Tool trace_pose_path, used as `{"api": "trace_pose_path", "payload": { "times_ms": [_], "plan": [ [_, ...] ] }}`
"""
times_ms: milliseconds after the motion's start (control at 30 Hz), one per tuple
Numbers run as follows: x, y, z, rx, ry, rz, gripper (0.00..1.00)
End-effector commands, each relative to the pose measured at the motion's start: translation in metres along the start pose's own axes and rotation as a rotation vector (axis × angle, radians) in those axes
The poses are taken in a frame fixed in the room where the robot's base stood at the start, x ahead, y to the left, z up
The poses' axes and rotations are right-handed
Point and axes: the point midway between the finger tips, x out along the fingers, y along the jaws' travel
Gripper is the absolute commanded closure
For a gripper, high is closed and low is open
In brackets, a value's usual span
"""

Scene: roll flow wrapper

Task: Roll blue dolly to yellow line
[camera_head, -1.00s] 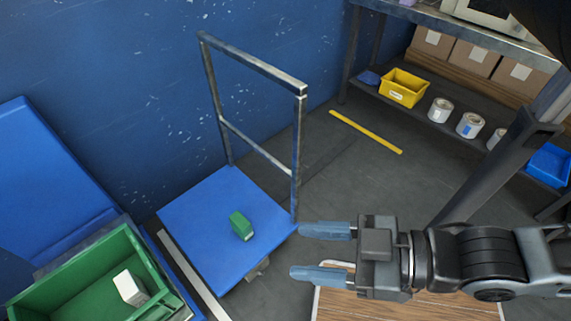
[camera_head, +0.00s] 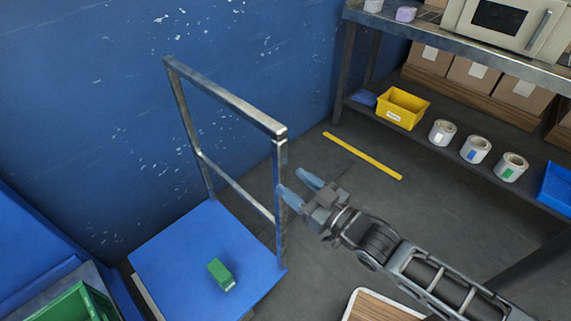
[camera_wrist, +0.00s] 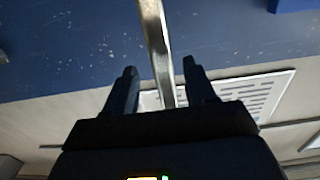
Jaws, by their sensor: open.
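The blue dolly (camera_head: 175,255) stands by the blue wall, with a metal frame handle (camera_head: 225,97) rising from its far side. A small green box (camera_head: 221,274) lies on its deck. The yellow line (camera_head: 362,156) is on the floor to the right, beyond the dolly. My gripper (camera_head: 299,187) is open beside the handle's right upright, its fingertips pointing toward it. In the wrist view a metal bar of the handle (camera_wrist: 155,50) runs between the two open fingers as seen. I cannot tell whether they touch it.
A metal shelf (camera_head: 460,40) at the back right holds a yellow bin (camera_head: 402,108), several cans and boxes. A green crate (camera_head: 72,305) is at the lower left. A wooden-topped surface (camera_head: 375,308) is at the bottom. Floor between dolly and line looks clear.

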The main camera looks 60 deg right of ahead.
Motion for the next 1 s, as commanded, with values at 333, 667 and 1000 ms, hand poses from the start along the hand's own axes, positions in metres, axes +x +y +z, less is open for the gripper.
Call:
{"api": "trace_pose_path", "payload": {
  "times_ms": [333, 667, 1000],
  "plan": [
    [0.052, -0.002, -0.001, 0.0, 0.001, -0.003, 0.45],
    [0.068, -0.001, -0.001, 0.001, -0.001, -0.001, 0.45],
    [0.068, -0.001, -0.001, 0.0, -0.001, -0.001, 0.62]
  ]
}}
